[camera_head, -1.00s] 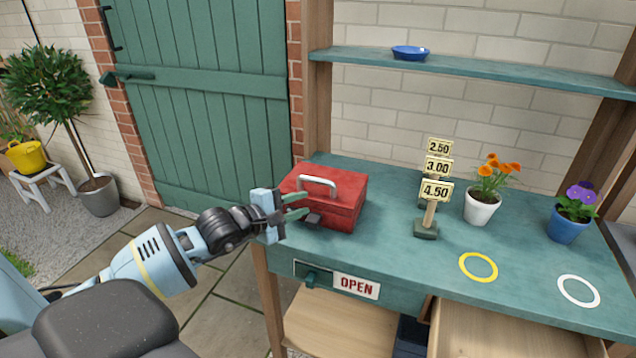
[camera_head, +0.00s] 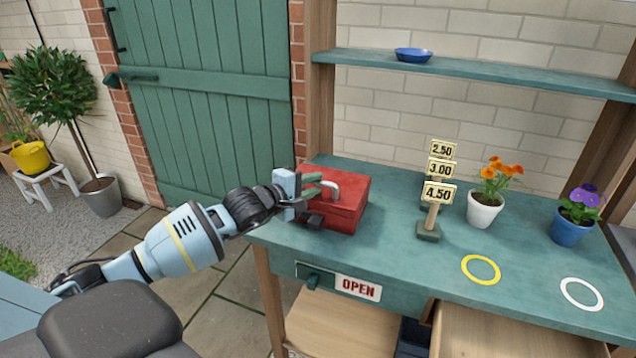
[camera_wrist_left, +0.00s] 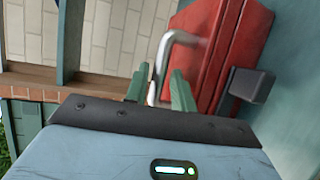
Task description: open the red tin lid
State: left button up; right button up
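The red tin (camera_head: 346,205) stands at the left end of the green bench with its lid closed. A pale metal handle (camera_head: 331,189) stands up from its lid. My left gripper (camera_head: 322,184) is at the tin's left side, level with the handle. In the left wrist view, its two green fingers (camera_wrist_left: 158,88) are apart, with the handle (camera_wrist_left: 163,62) seen just ahead and between them. The red tin (camera_wrist_left: 225,45) fills the upper right of that view. I cannot tell whether the fingers touch the handle. My right gripper is not in view.
The bench top (camera_head: 385,245) is clear just right of the tin. Price signs (camera_head: 437,192), a white pot (camera_head: 484,209) with orange flowers and a blue pot (camera_head: 571,229) stand farther right. An OPEN sign (camera_head: 359,288) is on the bench front. A shelf (camera_head: 480,76) runs above.

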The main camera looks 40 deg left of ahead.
pick_arm(q)
jog(key=shift+x, duration=1.15)
jog(key=shift+c, duration=0.5)
grip_shut()
